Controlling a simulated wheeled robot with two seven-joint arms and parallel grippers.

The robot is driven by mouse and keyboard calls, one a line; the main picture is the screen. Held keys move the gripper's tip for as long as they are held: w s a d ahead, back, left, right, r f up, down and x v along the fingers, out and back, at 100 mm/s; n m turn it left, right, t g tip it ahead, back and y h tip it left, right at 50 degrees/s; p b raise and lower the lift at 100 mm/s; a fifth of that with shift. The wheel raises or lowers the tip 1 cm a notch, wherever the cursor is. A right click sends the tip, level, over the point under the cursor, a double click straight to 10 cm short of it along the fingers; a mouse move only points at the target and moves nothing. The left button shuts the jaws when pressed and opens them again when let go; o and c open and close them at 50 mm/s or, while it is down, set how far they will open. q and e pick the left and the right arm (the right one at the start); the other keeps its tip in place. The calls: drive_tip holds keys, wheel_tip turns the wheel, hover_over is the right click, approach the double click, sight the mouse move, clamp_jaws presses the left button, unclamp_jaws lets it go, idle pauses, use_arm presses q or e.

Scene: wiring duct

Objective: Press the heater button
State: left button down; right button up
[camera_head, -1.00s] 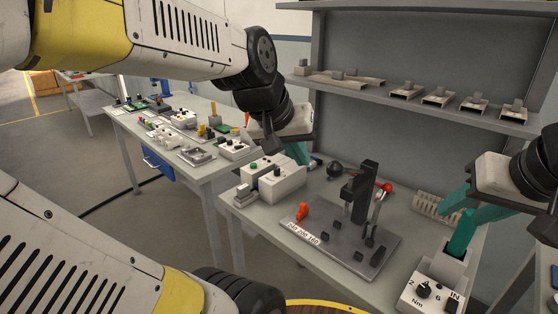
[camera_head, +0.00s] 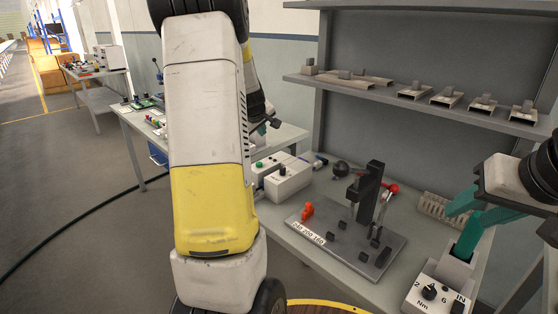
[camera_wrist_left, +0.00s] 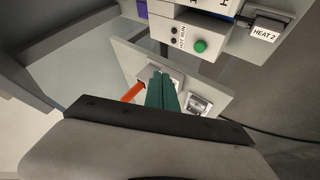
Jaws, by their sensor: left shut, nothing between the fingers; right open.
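Two white boxes stand at the left end of the near bench; one box (camera_head: 288,182) has a dark knob, and a green button (camera_head: 259,164) shows beside it. In the left wrist view a green button (camera_wrist_left: 200,46) sits on a white panel with small dark dots. A grey-white part labelled HEAT 2 (camera_wrist_left: 264,34) is to its right. My left gripper (camera_wrist_left: 162,80) is shut and empty, its teal tips below and left of the green button, apart from it. In the head view my left arm mostly hides this gripper. My right gripper (camera_head: 462,222) is open above the right bench end.
A dark plate (camera_head: 345,236) with a black upright press stands mid-bench. A white box with a dial (camera_head: 428,292) is below my right gripper. A shelf (camera_head: 420,97) with several metal parts hangs behind. An orange part (camera_wrist_left: 132,92) lies beside my left fingertips.

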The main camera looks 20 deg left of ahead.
sight(259, 164)
use_arm(q)
drive_tip(key=shift+w+a+f+n+y, duration=0.15)
drive_tip(key=shift+w+a+f, duration=0.15)
drive_tip(key=shift+a, duration=0.2)
drive_tip(key=shift+w+a+f+n+y, duration=0.15)
drive_tip(key=shift+a+f, duration=0.2)
drive_tip(key=shift+a, duration=0.15)
drive_tip(key=shift+f, duration=0.1)
drive_tip(key=shift+f, duration=4.3)
drive_tip(key=shift+f, duration=0.1)
drive_tip(key=shift+f, duration=0.3)
drive_tip(key=shift+f, duration=0.45)
drive_tip(key=shift+r, duration=0.85)
